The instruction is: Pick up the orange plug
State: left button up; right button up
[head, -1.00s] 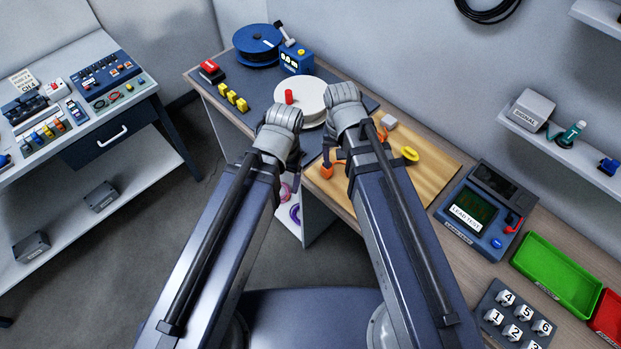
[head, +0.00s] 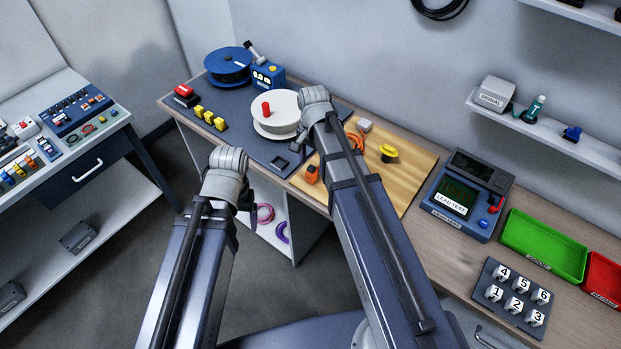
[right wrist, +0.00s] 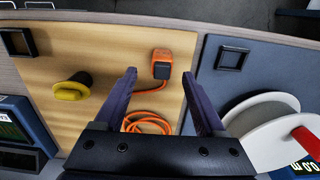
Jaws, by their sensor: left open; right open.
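The orange plug (head: 312,175) lies at the left edge of the wooden board (head: 408,190) on the bench. In the right wrist view the plug (right wrist: 162,58) shows a dark end face, and its orange cable (right wrist: 148,122) lies coiled behind it. My right gripper (right wrist: 160,78) is open, its fingers on either side of the plug in that view; no contact shows. In the head view its fingers (head: 298,148) are mostly hidden by my arm. My left gripper (head: 248,199) is open, off the bench's front edge and left of the plug, holding nothing visible.
A white reel (head: 283,112) with a red peg stands behind the plug. A yellow piece (head: 388,152) and a grey block (head: 365,125) sit on the board. A dark square frame (right wrist: 232,55) lies on the mat. A tester (head: 463,200) and green tray (head: 545,245) stand to the right.

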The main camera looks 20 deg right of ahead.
aim_at(311, 168)
jog(key=shift+a+f+b, duration=0.2)
jog(key=shift+f+b, duration=2.4)
jog(key=shift+f, duration=0.15)
jog(key=shift+r, duration=0.1)
jog(key=shift+c, duration=0.4)
grip_shut()
